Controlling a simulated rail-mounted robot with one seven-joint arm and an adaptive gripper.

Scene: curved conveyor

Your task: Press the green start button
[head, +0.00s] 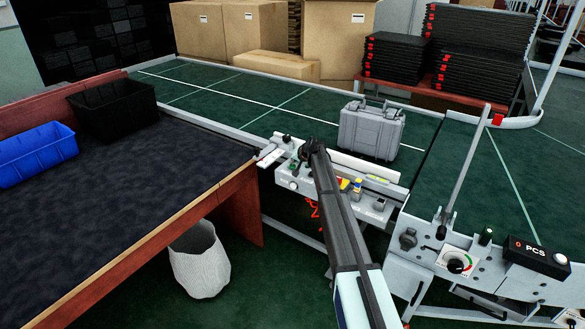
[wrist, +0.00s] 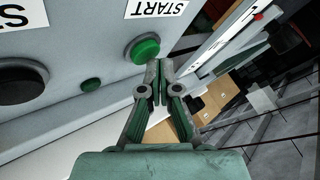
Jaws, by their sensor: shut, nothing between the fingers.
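In the head view, my dark arm reaches to the control panel at the conveyor's near edge; the start button cannot be made out there.
A large black button (wrist: 22,86) and a small green one (wrist: 91,85) are on the same panel. A grey case (head: 371,128) stands on the green conveyor (head: 235,98). A dark-topped table (head: 110,200) with blue (head: 36,153) and black bins (head: 112,108) is at left.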

